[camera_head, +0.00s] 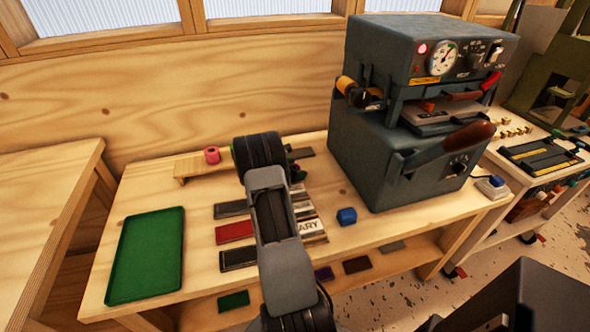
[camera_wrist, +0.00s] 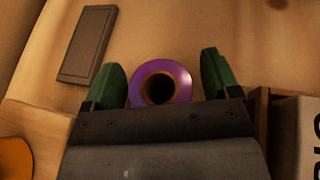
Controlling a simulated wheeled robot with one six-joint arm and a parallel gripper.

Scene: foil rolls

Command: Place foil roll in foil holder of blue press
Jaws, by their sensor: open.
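A purple foil roll (camera_wrist: 160,82) stands end-on in the wrist view, its dark round hole facing the camera. My gripper (camera_wrist: 162,68) is open, with one green finger on each side of the roll and a narrow gap on both sides. In the head view my arm hides most of the gripper and the purple roll. The blue-grey press (camera_head: 378,150) stands at the right of the bench. On its left side is a dark holder (camera_head: 371,98) with a yellow-orange cylinder (camera_head: 346,84) at it.
A pink roll (camera_head: 212,155) stands on a low wooden rack (camera_head: 190,170). The press handle (camera_head: 468,136) sticks out in front. Bare bench shows around the tray.

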